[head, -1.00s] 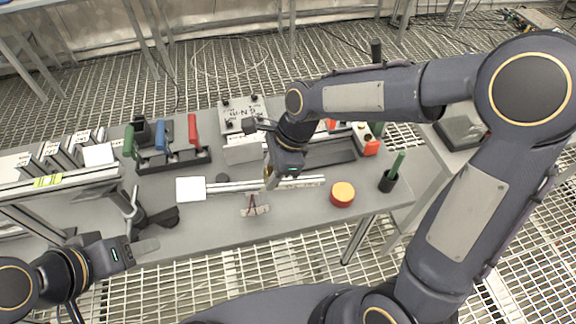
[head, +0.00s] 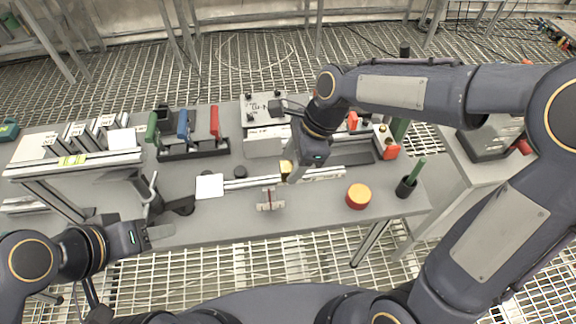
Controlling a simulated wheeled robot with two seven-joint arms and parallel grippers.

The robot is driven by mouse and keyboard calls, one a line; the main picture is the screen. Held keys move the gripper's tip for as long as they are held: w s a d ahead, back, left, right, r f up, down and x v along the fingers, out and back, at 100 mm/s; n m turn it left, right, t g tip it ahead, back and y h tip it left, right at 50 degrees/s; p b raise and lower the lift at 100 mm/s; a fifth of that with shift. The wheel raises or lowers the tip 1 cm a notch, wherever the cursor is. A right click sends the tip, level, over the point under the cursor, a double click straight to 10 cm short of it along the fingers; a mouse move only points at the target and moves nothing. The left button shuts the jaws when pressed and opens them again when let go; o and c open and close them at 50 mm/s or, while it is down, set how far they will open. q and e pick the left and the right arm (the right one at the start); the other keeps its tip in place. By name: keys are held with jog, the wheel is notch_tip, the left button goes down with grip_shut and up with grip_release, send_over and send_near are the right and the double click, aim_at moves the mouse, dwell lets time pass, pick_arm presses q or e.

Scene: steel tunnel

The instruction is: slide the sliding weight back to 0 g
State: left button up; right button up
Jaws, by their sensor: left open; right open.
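The balance has a white square pan (head: 209,186) at its left end and a pale beam (head: 247,182) running right. A stand with a red mark (head: 269,202) shows under the beam. A small brass-coloured piece, seemingly the sliding weight (head: 287,169), sits on the beam just right of the stand. My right gripper (head: 291,176) is open, pointing down at the beam beside this piece; its wrist hides part of both. I cannot tell whether the fingers touch it. The scale marks are too small to read. My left gripper (head: 160,235) is open and empty at the table's front edge.
A yellow-topped red cylinder (head: 358,196) and a black cup with a green handle (head: 406,187) stand right of the beam. A rack with green, blue and red handles (head: 193,151) stands behind the pan. A metal rail stand (head: 75,165) is at left.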

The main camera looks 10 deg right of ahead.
jog(key=shift+v, duration=2.4)
jog(key=shift+s, duration=0.1)
jog(key=s+d+n+t, duration=0.6)
jog(key=s+d+n, duration=0.6)
jog(key=s+n, duration=0.3)
jog(key=shift+s+d+n+h, duration=0.4)
jog(key=shift+n, duration=0.1)
dwell(0.3)
